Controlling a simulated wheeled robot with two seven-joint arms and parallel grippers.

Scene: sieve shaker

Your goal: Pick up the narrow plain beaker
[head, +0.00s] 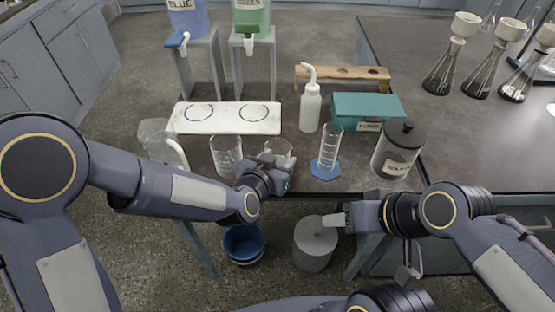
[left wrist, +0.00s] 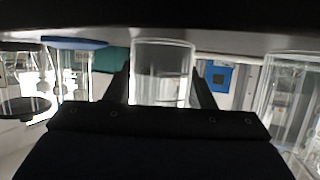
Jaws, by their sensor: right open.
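A clear plain beaker (head: 279,148) stands near the table's front edge, partly hidden by my left gripper (head: 270,163) in the head view. In the left wrist view the same beaker (left wrist: 163,75) is between the two fingers of my left gripper (left wrist: 162,88), one finger close along each side. I cannot tell whether the fingers touch the glass. The beaker's base appears at table level. A marked beaker (head: 226,155) stands to its left. My right gripper (head: 339,220) is open and empty, in front of the table and below its top.
A measuring cylinder on a blue base (head: 327,152) stands to the right, with a wash bottle (head: 310,108) behind and a lidded grey jar (head: 397,150) farther right. A white tile (head: 228,118) lies behind. A blue bucket (head: 244,243) and grey bin (head: 314,243) are on the floor.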

